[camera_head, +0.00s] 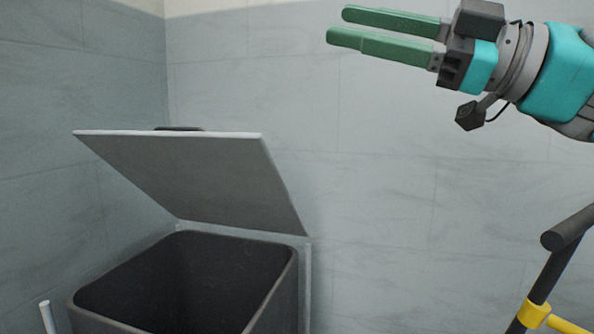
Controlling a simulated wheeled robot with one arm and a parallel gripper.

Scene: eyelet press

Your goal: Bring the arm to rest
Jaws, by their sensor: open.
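My gripper (337,26) is at the upper right of the head view, raised in the air. Its two green fingers point left and stand apart with nothing between them. The teal and grey wrist comes in from the right edge. The gripper is above and to the right of a dark bin, apart from it and touching nothing that I can see.
A dark grey bin (283,292) stands at the lower left, its lid (200,180) tilted up and open. Its visible inside looks empty; its bottom is cut off. A black rail with a yellow joint (534,313) is at the lower right. Grey tiled walls stand behind.

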